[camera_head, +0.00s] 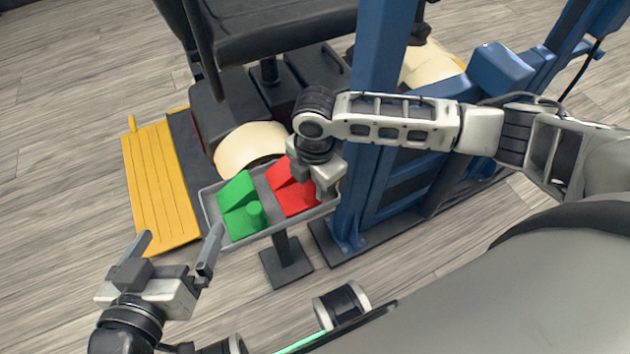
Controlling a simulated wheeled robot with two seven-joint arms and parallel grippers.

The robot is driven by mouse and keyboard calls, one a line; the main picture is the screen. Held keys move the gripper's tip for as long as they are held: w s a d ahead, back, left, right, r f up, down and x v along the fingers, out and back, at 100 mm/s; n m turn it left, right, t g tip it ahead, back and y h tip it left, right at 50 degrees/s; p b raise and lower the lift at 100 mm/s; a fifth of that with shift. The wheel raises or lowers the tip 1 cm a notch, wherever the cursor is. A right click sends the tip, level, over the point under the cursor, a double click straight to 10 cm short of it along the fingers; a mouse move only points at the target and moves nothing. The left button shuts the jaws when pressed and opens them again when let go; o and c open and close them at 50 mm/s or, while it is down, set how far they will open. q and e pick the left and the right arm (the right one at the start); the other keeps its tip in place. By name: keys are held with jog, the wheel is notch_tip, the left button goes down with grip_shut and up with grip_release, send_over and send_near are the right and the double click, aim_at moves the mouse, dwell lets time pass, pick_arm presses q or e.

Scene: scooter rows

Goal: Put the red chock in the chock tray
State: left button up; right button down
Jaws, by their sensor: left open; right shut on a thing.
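The red chock (288,190) is in the right half of the grey chock tray (243,243), or just over it; I cannot tell whether it rests on the tray floor. My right gripper (322,192) is shut on the red chock at its right side, and its hand hides part of the chock. A green chock (238,207) with a round knob lies in the left half of the tray. The tray stands on a post with a dark square foot. My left gripper (178,248) is open and empty, left of the tray and nearer to me.
A blue post frame (372,120) stands close right of the tray. A scooter with a dark seat (285,25) and cream wheel (250,148) is behind the tray. A yellow ramp plate (160,185) lies at left. Wooden floor is clear at far left.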

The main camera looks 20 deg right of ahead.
pick_arm(q)
jog(key=shift+f, duration=0.15)
pick_arm(e)
jog(key=shift+f, duration=0.55)
jog(key=c, duration=1.1)
grip_release()
jog(key=shift+f, duration=0.1)
notch_tip(320, 180, up, 4)
jog(key=shift+r+p, duration=0.25)
jog(key=shift+p, duration=0.65)
pick_arm(q)
jog(key=shift+s+a+f+g+y+p, duration=0.1)
jog(key=shift+a+f+g+y+p, duration=0.25)
jog(key=shift+f+g+p, duration=0.25)
jog(key=shift+s+a+f+g+y+p, duration=0.1)
jog(key=shift+a+f+g+y+p, duration=0.25)
jog(key=shift+f+p, duration=0.35)
jog(key=shift+s+a+f+g+y+p, duration=0.1)
jog(key=shift+a+f+g+y+p, duration=0.15)
jog(key=shift+f+g+p, duration=0.4)
pick_arm(e)
notch_tip(320, 180, up, 12)
jog(key=shift+f, duration=0.2)
pick_arm(q)
jog(key=shift+r, duration=0.25)
